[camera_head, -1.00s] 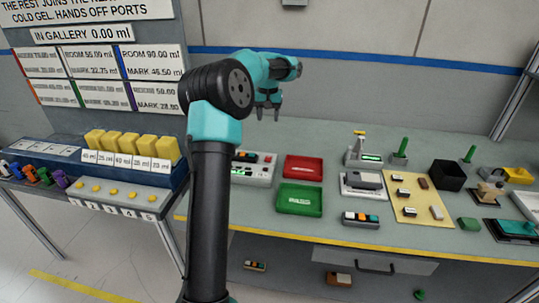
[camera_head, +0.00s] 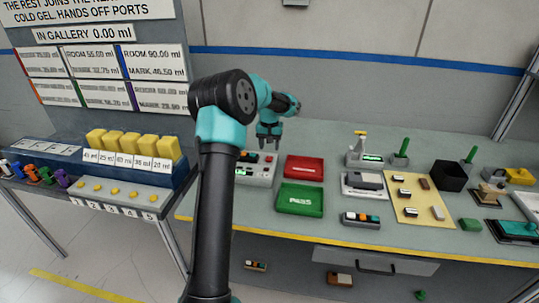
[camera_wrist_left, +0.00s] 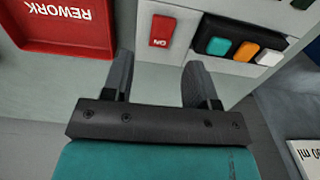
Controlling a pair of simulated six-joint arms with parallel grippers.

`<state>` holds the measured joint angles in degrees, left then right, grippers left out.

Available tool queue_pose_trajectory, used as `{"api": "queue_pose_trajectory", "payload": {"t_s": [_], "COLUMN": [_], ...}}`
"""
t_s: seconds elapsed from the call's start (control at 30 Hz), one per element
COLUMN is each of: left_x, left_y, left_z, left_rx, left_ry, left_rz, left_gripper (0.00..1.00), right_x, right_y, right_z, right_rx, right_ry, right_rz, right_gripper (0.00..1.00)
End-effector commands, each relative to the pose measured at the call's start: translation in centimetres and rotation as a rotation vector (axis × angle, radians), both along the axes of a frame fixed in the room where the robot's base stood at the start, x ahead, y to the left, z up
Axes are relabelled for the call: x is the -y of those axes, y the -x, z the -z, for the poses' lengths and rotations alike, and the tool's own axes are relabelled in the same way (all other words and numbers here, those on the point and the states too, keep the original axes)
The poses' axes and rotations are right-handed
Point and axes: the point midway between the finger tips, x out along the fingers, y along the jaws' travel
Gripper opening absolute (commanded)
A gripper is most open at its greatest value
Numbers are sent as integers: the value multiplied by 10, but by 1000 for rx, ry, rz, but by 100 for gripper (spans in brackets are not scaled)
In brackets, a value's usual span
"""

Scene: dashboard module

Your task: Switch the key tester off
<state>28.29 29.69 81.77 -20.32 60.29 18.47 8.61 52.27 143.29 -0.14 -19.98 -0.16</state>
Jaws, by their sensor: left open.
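The key tester (camera_head: 258,176) is a grey box on the bench, partly hidden behind my left arm in the head view. In the left wrist view the grey box (camera_wrist_left: 185,48) carries a red switch (camera_wrist_left: 162,31) with white lettering that looks like "ON", upside down. Next to the switch is a dark slot with teal, orange and white keys (camera_wrist_left: 238,49). My left gripper (camera_head: 269,147) is open and empty above the tester's back edge. In the left wrist view its two fingers (camera_wrist_left: 160,78) point towards the box, with the switch between their lines and beyond the tips.
A red REWORK tray (camera_head: 304,157) and a green PASS tray (camera_head: 279,198) stand right of the tester. A small module with coloured keys (camera_head: 361,219) lies near the yellow front edge. The wall (camera_head: 340,80) is close behind the bench.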

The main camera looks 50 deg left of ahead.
Motion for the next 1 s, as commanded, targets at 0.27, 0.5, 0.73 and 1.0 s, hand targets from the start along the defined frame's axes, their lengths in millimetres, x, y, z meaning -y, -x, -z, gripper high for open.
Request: {"api": "queue_pose_trajectory", "payload": {"t_s": [0.27,0.5,0.73,1.0], "left_x": [0,0,0,0], "left_y": [1,0,0,0], "left_z": [39,47,46,46], "left_rx": [-1,-1,0,0], "left_ry": [0,-1,0,0], "left_rz": [1,1,1,0], "left_gripper": [53,53,47,22], "right_x": [0,0,0,0], "right_y": [0,0,0,0], "right_z": [0,0,0,0], "right_rx": [0,0,0,0], "right_ry": [0,0,0,0], "right_rz": [0,0,0,0], "right_gripper": [43,43,43,43]}}
